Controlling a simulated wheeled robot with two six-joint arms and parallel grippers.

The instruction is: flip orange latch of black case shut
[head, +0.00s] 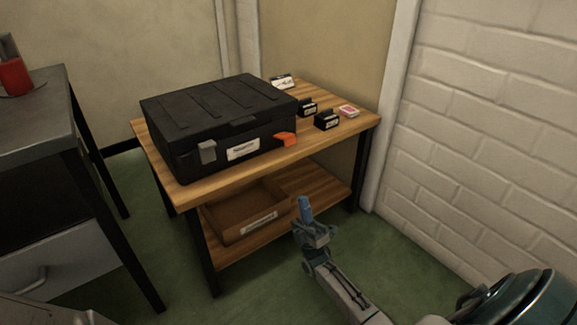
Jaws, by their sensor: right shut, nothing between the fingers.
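The black case (215,125) lies with its lid down on the wooden table (205,188). Its orange latch (285,139) is on the right of the front face and sticks outward from it. A grey latch (207,151) is on the left of the same face and looks flat against it. A white label (243,148) lies between the two latches. My right gripper (305,203) is shut and empty, in front of the table and below the orange latch, apart from the case. My left gripper is not in view.
Small black boxes (327,121) and a red-and-white pack (348,111) stand right of the case. A brown open bin (240,208) sits on the lower shelf. A grey cabinet (45,130) is at the left, a white brick wall (490,130) at the right.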

